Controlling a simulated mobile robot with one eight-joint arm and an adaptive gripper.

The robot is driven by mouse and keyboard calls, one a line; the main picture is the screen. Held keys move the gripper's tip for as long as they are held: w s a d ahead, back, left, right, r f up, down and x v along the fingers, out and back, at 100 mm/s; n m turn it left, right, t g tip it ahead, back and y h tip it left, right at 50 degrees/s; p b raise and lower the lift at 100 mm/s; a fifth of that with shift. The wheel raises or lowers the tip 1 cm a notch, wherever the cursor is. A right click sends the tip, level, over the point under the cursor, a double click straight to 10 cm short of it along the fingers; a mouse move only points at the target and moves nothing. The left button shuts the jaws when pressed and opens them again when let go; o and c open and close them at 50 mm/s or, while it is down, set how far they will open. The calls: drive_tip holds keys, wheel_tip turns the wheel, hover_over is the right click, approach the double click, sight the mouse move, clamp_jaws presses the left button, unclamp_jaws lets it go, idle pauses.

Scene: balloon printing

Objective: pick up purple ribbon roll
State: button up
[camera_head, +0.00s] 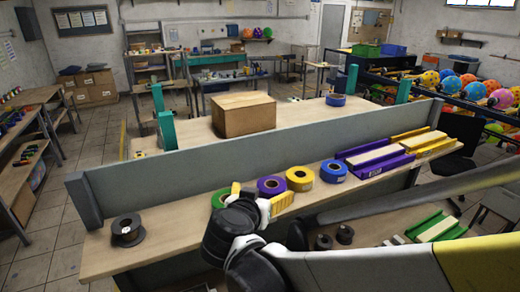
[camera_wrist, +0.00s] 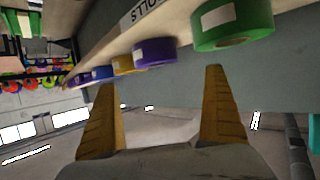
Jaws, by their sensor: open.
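The purple ribbon roll (camera_head: 271,193) lies flat on the wooden shelf, between a green roll (camera_head: 219,198) and a yellow roll (camera_head: 300,179). In the wrist view the purple roll (camera_wrist: 155,52) shows above and beyond the fingertips, with the green roll (camera_wrist: 231,25) nearer at upper right. My gripper (camera_head: 259,197) has its yellow fingers spread in front of the green and purple rolls. In the wrist view my gripper (camera_wrist: 160,78) is open with nothing between its fingers. The fingers appear apart from the purple roll.
A blue roll (camera_head: 333,171) sits right of the yellow one, then purple and yellow trays (camera_head: 374,168). A black spool (camera_head: 128,230) is at the shelf's left. A grey panel (camera_head: 180,173) rises behind the rolls. A cardboard box (camera_head: 244,114) stands beyond it.

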sight(273, 183)
drive_tip(key=x, duration=0.4)
drive_tip(key=shift+s+d+f+b, duration=0.1)
drive_tip(key=shift+s+d+b, duration=0.05)
drive_tip(key=shift+d+b, duration=0.2)
drive_tip(key=shift+w+d+f, duration=0.1)
drive_tip(key=shift+w+f, duration=0.1)
drive_tip(key=shift+w, duration=0.35)
drive_tip(key=x, duration=0.5)
drive_tip(key=shift+s, duration=0.1)
drive_tip(key=c, duration=1.3)
